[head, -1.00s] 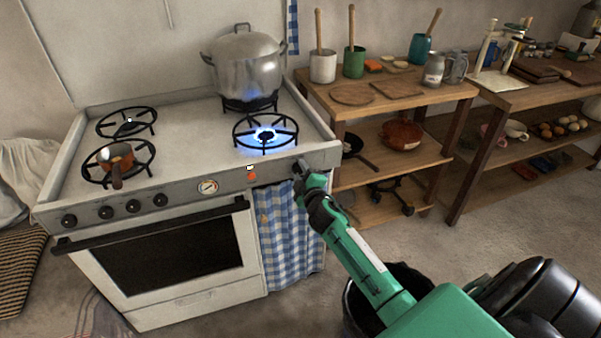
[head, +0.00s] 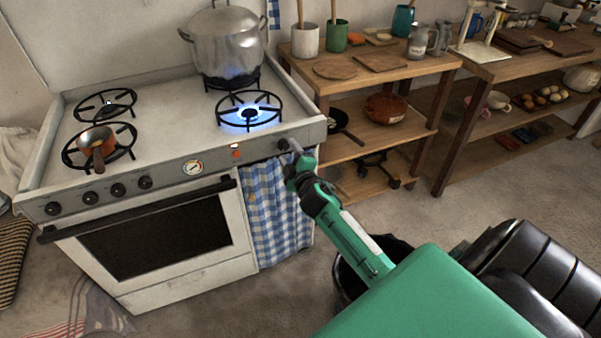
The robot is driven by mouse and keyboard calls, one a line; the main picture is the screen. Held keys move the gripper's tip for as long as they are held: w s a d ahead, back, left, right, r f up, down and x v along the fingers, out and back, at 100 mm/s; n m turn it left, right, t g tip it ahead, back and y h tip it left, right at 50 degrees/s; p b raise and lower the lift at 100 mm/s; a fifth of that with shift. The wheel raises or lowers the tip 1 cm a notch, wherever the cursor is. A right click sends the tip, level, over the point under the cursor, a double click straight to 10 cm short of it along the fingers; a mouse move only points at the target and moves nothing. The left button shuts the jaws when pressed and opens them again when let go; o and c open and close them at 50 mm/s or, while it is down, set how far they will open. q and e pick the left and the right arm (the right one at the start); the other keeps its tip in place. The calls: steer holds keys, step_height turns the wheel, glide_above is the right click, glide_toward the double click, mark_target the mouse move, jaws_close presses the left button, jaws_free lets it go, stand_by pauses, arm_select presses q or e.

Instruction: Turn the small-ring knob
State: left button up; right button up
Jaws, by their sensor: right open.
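The white stove has a dark knob (head: 283,145) at the right end of its front panel. Several more dark knobs (head: 118,190) sit in a row at the left of the panel. I cannot tell from labels which knob belongs to the small ring. The front right ring (head: 250,113) burns with a blue flame. My right gripper (head: 294,148) is open at the right-end knob, with its tips close beside it; I cannot tell whether they touch. My left gripper is not in view.
A large lidded pot (head: 224,45) stands on the back right ring. A small copper pan (head: 97,141) sits on the front left ring. A checked curtain (head: 272,208) hangs below the right-end knob. Wooden shelves (head: 375,135) stand close to the right.

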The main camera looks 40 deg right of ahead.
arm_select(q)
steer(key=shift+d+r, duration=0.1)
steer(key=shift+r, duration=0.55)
arm_select(e)
steer(key=v, duration=1)
steer(key=shift+s, duration=0.3)
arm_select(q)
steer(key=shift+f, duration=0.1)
arm_select(e)
steer(key=shift+a, duration=0.15)
